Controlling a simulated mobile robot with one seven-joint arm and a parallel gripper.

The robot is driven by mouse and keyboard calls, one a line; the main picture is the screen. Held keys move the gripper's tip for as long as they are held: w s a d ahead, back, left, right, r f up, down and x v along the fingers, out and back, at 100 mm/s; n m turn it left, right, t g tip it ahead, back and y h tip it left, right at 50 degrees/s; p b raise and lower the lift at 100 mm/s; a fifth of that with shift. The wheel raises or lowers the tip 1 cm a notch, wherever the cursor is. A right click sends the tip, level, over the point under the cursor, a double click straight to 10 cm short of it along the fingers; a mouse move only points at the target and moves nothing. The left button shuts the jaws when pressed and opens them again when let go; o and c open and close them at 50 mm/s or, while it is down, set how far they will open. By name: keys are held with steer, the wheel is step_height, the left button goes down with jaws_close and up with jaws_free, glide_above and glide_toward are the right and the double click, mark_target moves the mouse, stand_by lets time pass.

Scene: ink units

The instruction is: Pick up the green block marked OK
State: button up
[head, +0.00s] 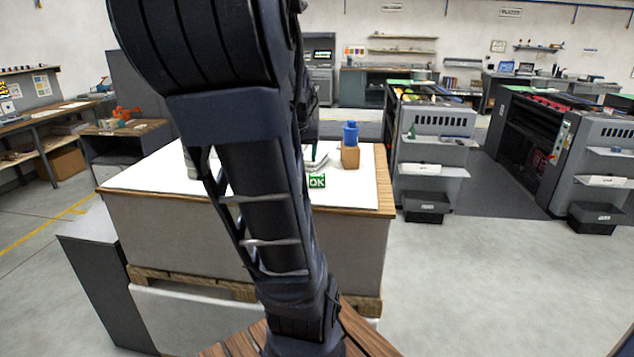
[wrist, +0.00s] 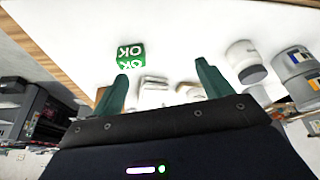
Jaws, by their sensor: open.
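The green block (head: 317,181) has white OK lettering on it. It sits on the white top of the table (head: 345,190), near its front edge, just right of my arm in the head view. In the head view my arm hides most of the gripper and part of the tabletop.
A blue item (head: 350,133) stands on a brown box (head: 350,157) behind the block. A white jar (wrist: 245,62) and grey tins (wrist: 297,75) stand right of the gripper in the wrist view. The white top around the block is clear.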

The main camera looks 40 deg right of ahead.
steer(key=m, duration=0.1)
glide_toward(317, 174)
steer(key=shift+x, duration=5.25)
steer(key=shift+s+a+h, duration=0.1)
steer(key=shift+s+h, duration=0.1)
steer(key=shift+h, duration=0.1)
steer(key=c, duration=1.1)
steer(key=shift+o, duration=0.2)
steer(key=shift+r, duration=0.1)
